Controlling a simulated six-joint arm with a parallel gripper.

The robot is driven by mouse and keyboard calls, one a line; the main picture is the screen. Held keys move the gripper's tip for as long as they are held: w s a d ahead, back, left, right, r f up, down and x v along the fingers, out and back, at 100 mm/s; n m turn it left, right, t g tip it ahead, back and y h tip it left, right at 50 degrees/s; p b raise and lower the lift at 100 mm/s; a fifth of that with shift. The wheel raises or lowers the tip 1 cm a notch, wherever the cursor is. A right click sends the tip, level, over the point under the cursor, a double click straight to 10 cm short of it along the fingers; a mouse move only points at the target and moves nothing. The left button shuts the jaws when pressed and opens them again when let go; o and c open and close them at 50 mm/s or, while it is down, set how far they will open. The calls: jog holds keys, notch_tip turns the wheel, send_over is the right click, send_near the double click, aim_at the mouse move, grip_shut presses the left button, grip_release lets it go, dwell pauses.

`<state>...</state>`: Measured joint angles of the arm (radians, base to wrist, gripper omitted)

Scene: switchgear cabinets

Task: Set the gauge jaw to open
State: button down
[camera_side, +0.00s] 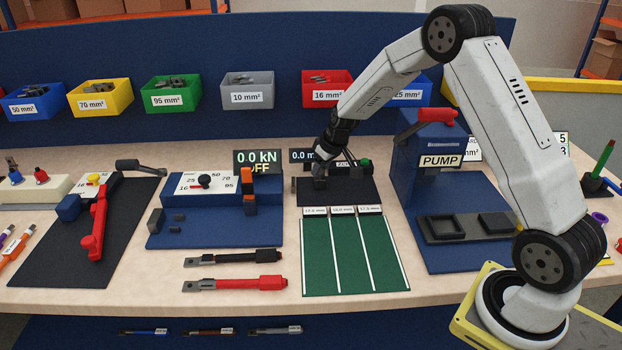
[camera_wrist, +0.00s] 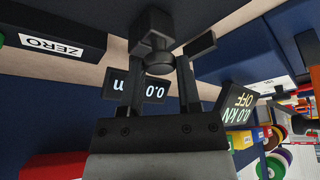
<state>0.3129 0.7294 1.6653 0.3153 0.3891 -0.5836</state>
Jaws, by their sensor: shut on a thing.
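The gauge (camera_side: 352,192) is a dark flat unit behind the green mat, with a display (camera_side: 300,156) reading 0.0 and a green knob (camera_side: 366,162). Its ZERO label (camera_wrist: 52,46) and display (camera_wrist: 153,92) show in the wrist view. My gripper (camera_side: 322,168) is down over the left part of the gauge and hides some of it. In the wrist view my gripper (camera_wrist: 162,62) has its fingers on either side of a dark knob-like part (camera_wrist: 154,32), which looks like the gauge jaw. It is shut on that part. The jaw's exact setting cannot be seen.
The blue pump unit (camera_side: 424,160) with a red lever stands close on the right. A blue press unit (camera_side: 215,190) with a dial is on the left; its display (camera_side: 257,162) reads 0.0 kN OFF. The green mat (camera_side: 352,255) in front is clear.

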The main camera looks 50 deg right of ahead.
aim_at(323, 200)
jog(key=shift+s+a, duration=1.75)
jog(key=shift+a, duration=0.05)
jog(key=shift+c, duration=1.5)
grip_release()
jog(key=shift+r, duration=0.15)
jog(key=shift+s+r, duration=0.1)
jog(key=shift+r, duration=0.1)
jog(key=v, duration=0.7)
jog(key=shift+s, duration=0.15)
